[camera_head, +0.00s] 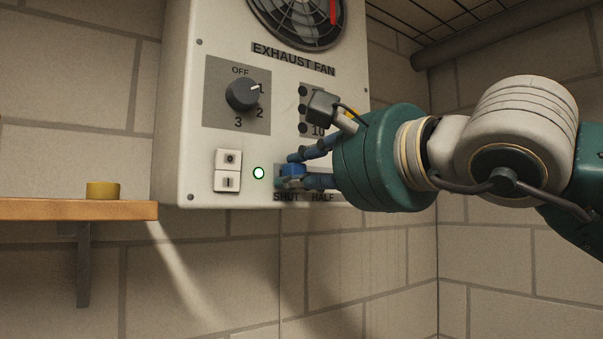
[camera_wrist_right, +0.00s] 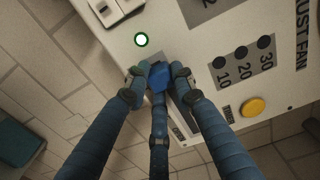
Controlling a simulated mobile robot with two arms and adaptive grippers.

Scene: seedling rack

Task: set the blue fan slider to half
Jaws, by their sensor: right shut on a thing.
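The blue fan slider (camera_head: 291,170) sits low on the white exhaust fan panel, in a track with the labels SHUT and HALF below it. Its knob is at the left end, above SHUT. My right gripper (camera_head: 297,168) is shut on the slider knob. In the right wrist view the blue knob (camera_wrist_right: 160,77) is between the fingertips of my right gripper (camera_wrist_right: 158,80), and the dark track (camera_wrist_right: 183,114) runs away from it. The fingers partly hide the track and the knob in the head view. My left gripper is not in view.
The exhaust fan panel (camera_head: 190,120) also carries a dark rotary knob (camera_head: 242,94), a white rocker switch (camera_head: 228,170), a lit green lamp (camera_head: 259,173) and round black buttons. A yellow button (camera_wrist_right: 253,107) shows in the wrist view. A wooden shelf (camera_head: 80,210) holds a yellow object (camera_head: 103,190).

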